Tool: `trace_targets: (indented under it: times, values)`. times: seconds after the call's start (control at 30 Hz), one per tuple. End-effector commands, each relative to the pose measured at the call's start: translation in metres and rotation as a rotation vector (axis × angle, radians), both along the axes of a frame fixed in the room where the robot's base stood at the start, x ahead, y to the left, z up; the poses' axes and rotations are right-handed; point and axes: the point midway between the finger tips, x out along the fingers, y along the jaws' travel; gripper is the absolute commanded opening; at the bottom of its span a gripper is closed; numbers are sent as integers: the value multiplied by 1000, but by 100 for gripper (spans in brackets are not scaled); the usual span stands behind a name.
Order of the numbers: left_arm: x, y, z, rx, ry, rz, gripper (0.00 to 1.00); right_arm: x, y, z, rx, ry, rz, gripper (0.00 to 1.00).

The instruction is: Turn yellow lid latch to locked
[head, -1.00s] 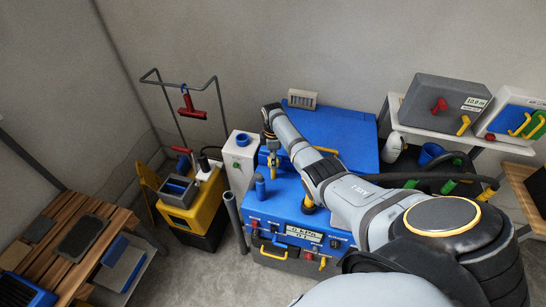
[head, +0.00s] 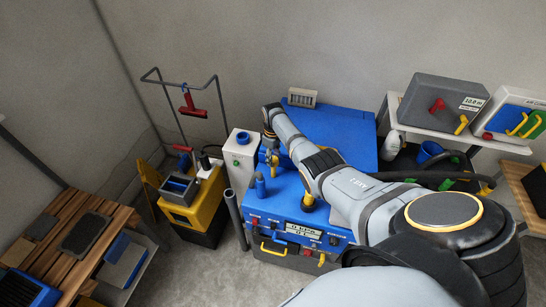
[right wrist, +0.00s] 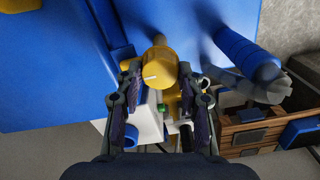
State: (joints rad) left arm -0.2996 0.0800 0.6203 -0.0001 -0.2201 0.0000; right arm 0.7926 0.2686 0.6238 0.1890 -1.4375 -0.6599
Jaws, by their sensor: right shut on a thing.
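A round yellow knob (right wrist: 158,68) with a pale line on its face sits against the blue surface in the right wrist view; it appears to be the yellow lid latch. My right gripper (right wrist: 160,82) has its fingers on both sides of the knob and is shut on it. In the head view my right gripper (head: 270,152) is at the left side of the blue machine (head: 285,205), beside its raised blue lid (head: 335,130). The latch is hard to make out there. My left gripper is not in view.
A blue cylinder (right wrist: 240,50) stands close to the right finger in the wrist view. A white box (head: 238,160) and a yellow-black unit (head: 195,212) stand left of the machine. A wooden bench (head: 50,240) is at left, a shelf (head: 470,138) at right.

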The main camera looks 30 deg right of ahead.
Motion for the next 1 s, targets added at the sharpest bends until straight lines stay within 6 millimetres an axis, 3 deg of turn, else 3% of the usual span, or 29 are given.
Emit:
trace_targets:
  times: [0.47,0.5,0.63,1.0]
  values:
    - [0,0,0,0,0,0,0,1,-1,2,-1,-4,-13,6]
    - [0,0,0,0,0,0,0,1,-1,2,-1,-4,-13,43]
    - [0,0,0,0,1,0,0,1,-1,1,-1,-3,-12,61]
    - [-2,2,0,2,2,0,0,1,0,5,0,-1,-11,61]
